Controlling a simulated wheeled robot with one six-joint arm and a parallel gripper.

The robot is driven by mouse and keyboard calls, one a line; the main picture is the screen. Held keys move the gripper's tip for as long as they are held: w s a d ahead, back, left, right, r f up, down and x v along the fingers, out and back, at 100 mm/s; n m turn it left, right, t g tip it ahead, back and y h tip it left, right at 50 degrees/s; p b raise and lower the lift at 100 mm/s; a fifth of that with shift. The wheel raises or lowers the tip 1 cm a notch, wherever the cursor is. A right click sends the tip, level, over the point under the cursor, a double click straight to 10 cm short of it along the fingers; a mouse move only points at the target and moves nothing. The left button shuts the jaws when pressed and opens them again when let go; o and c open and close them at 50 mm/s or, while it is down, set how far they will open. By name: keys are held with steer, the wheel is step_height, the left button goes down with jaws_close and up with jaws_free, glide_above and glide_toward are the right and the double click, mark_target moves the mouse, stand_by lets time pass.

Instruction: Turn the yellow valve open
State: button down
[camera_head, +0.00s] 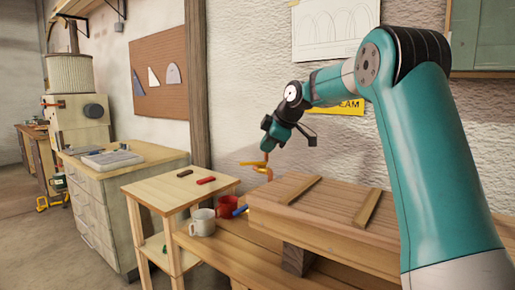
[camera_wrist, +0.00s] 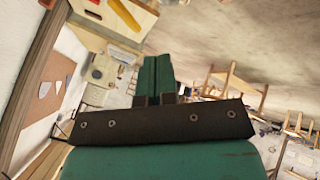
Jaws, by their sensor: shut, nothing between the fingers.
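The yellow-orange valve (camera_head: 256,163) shows in the head view just above the back left end of the plank-topped wooden box. A short bar points left and a bent part runs down beside it. My gripper (camera_head: 267,152) is directly above it, pointing down. I cannot tell whether the fingers touch it. In the wrist view my gripper (camera_wrist: 158,58) has its two teal fingers together with nothing between them. A yellow bar (camera_wrist: 126,15) shows at the top of that view, but I cannot tell whether it belongs to the valve.
The wooden box (camera_head: 335,205) fills the right front. A white mug (camera_head: 202,222) and a red mug (camera_head: 228,212) stand left of it. A small table (camera_head: 150,190) holds a brown block (camera_head: 185,173) and a red block (camera_head: 206,180). The textured wall is close behind.

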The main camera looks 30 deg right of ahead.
mark_target(254, 164)
steer(key=w+f+p, duration=0.2)
steer(key=w+f, duration=0.5)
steer(key=w, duration=0.2)
steer(key=shift+f+p, duration=0.25)
steer(key=shift+p, duration=0.1)
steer(key=shift+w+d, duration=0.1)
steer(key=shift+d, duration=0.15)
